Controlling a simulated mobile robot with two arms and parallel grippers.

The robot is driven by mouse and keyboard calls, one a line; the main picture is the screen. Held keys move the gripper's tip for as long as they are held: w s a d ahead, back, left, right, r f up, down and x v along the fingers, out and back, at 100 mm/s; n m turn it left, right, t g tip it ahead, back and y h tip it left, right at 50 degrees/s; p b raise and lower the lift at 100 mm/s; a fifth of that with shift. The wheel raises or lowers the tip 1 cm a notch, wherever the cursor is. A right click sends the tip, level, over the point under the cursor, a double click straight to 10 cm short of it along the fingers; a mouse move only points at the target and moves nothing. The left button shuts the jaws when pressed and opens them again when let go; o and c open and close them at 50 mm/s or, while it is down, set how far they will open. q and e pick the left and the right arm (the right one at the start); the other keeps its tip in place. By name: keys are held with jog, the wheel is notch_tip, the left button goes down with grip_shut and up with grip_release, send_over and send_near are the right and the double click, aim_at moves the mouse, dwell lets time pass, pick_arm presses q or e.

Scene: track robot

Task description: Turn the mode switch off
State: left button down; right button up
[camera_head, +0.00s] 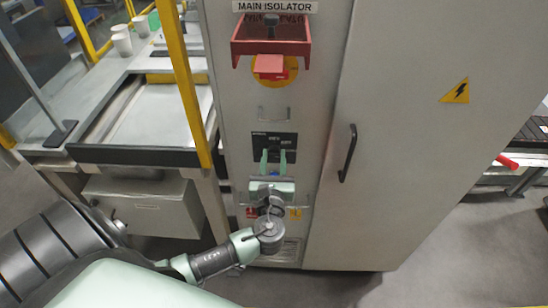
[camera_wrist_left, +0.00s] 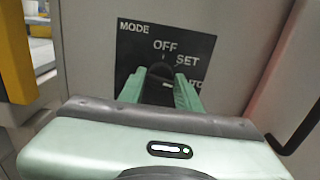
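The mode switch is a dark knob (camera_wrist_left: 161,76) on a black plate (camera_wrist_left: 190,55) marked MODE, OFF, SET and a partly hidden third position. In the head view the plate (camera_head: 274,139) sits midway up the narrow grey cabinet panel. My left gripper (camera_wrist_left: 161,90) points at the plate, its two green fingers apart, one on each side of the knob. Whether they touch it is unclear. The left gripper also shows in the head view (camera_head: 273,157). The fingers hide much of the knob, so its exact setting is hard to read. My right gripper is not in view.
Above the plate are a red guard (camera_head: 271,48) labelled MAIN ISOLATOR and a red handle on yellow. A black door handle (camera_head: 348,153) stands to the right. A yellow post (camera_head: 181,80) and a workbench are at left.

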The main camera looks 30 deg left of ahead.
pick_arm(q)
jog(key=shift+f, duration=0.1)
jog(key=n+b, duration=0.3)
jog(key=n, duration=0.1)
jog(key=shift+n, duration=0.4)
jog(key=n+b, duration=0.3)
jog(key=n, duration=0.2)
jog(key=n+b, duration=0.3)
jog(key=n, duration=0.2)
jog(key=shift+d+n+b, duration=0.1)
jog(key=shift+n+b, duration=1.25)
jog(key=shift+n, duration=1.05)
jog(key=c, duration=1.1)
grip_release()
jog(key=shift+o, duration=0.2)
jog(key=shift+r, duration=0.2)
